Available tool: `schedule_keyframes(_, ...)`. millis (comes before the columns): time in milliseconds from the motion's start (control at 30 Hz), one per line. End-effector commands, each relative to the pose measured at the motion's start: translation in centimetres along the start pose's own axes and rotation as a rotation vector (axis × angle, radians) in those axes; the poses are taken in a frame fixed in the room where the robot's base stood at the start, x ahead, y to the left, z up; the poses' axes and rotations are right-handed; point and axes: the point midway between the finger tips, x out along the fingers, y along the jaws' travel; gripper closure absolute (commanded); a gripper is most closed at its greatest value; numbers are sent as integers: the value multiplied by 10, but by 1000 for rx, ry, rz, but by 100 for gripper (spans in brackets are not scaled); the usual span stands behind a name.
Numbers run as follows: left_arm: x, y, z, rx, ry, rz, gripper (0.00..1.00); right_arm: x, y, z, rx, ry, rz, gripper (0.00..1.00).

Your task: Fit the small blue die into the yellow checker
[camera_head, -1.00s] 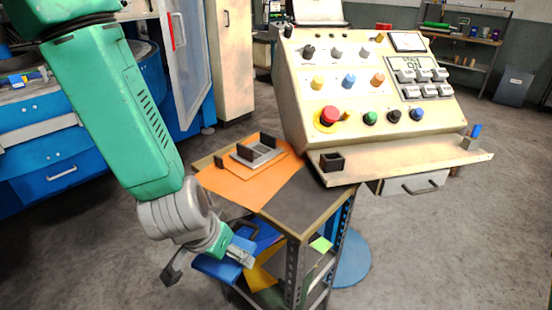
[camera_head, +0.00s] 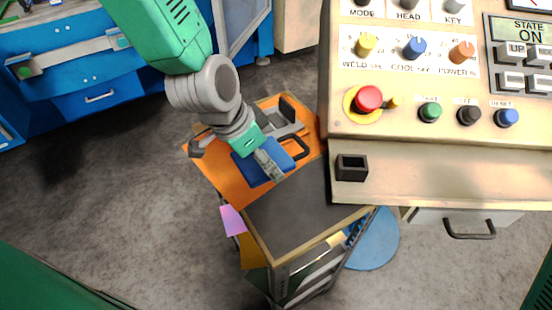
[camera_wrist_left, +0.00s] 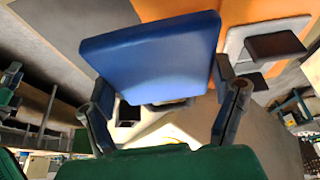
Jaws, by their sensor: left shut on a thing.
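The flat blue die (camera_head: 250,171) is held by my left gripper (camera_head: 246,152) above the orange sheet on the cart top. The wrist view shows the blue die (camera_wrist_left: 150,52) between the two fingers of my left gripper (camera_wrist_left: 163,88), its broad face towards the camera. The gripper partly hides the die in the head view. I cannot tell which thing is the yellow checker. A grey fixture with dark upright blocks (camera_head: 290,108) stands on the sheet behind the gripper, and it also shows in the wrist view (camera_wrist_left: 275,47). My right gripper is not in view.
The cart's dark top (camera_head: 300,210) is bare in front of the orange sheet (camera_head: 213,170). Blue cabinets (camera_head: 85,80) stand behind left.

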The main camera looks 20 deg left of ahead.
Motion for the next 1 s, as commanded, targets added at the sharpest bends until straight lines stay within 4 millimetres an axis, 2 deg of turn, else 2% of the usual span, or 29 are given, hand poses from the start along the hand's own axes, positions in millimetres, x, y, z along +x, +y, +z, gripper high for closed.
schedule_keyframes(33,12,1,4,-1,-4,3,68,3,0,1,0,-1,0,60)
schedule_keyframes(100,23,1,8,-1,-3,2,68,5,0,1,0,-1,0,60)
schedule_keyframes(267,37,1,12,0,-2,0,68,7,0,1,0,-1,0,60)
schedule_keyframes(533,70,1,26,-1,-3,0,68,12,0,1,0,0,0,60)
schedule_keyframes(967,76,1,28,0,-1,-3,68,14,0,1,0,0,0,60)
schedule_keyframes(1000,76,1,29,0,-2,-2,5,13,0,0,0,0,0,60)
